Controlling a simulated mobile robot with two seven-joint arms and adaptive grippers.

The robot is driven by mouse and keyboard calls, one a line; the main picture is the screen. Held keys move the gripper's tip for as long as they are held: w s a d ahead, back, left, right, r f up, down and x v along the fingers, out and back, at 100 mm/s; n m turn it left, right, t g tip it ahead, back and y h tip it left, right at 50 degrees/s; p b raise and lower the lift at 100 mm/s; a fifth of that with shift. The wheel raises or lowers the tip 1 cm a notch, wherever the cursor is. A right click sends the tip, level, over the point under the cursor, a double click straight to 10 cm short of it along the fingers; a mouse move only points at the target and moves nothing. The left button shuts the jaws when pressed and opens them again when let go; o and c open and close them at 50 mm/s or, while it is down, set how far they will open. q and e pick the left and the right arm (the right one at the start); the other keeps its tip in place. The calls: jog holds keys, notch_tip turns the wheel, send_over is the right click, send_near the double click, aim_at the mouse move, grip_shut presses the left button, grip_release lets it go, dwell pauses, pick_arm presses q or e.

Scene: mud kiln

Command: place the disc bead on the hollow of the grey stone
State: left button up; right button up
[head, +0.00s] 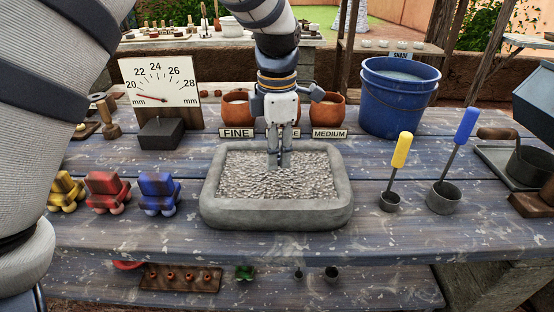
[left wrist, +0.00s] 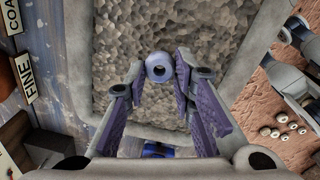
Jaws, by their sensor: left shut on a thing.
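The grey stone (head: 330,211) is a shallow block with a rough, speckled hollow (head: 240,180). It stands in the middle of the table, and its rim (left wrist: 75,60) also shows in the left wrist view. My left gripper (head: 279,162) points down over the hollow. The bead is hidden in the head view. I cannot tell whether it touches the stone.
Red (head: 107,190), blue (head: 160,193) and yellow (head: 66,191) blocky pieces stand left of the stone.

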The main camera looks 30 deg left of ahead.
pick_arm(q)
jog(key=shift+s+a+f, duration=0.1)
jog(key=shift+f, duration=1.1)
jog(key=shift+f, duration=0.15)
jog(key=o, duration=0.8)
jog(key=r, duration=1.2)
jog(key=shift+s+d+r, duration=0.15)
jog(key=shift+s+d, duration=0.05)
